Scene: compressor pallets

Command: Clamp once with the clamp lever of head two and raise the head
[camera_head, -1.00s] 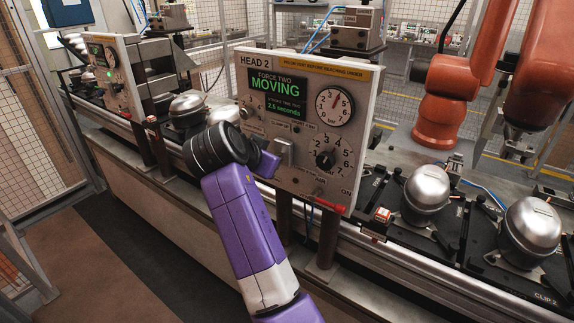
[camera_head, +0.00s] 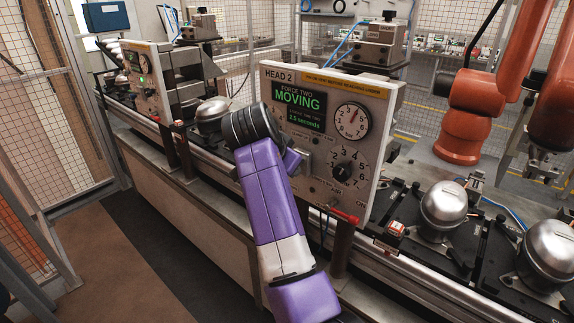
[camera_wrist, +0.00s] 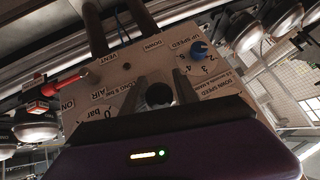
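The head two panel (camera_head: 372,95) is a pale upright plate with a green screen (camera_head: 299,105) reading "FORCE TWO MOVING", a round gauge (camera_head: 352,118) and a dark dial (camera_head: 342,172). In the head view my gripper (camera_head: 303,160) is at the panel's lower left, mostly hidden by my purple wrist. In the wrist view the panel appears upside down. My gripper (camera_wrist: 160,88) has its two grey fingers apart, with a dark round knob (camera_wrist: 158,95) between them; a small gap seems to show beside it. Whether this knob is the clamp lever I cannot tell.
A red-handled valve (camera_head: 344,215) sticks out below the panel. Silver compressors (camera_head: 443,205) on black pallets stand to the right, near an orange robot arm (camera_head: 462,135). Another head panel (camera_head: 147,80) stands at the left. The floor (camera_head: 110,265) at the left is clear.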

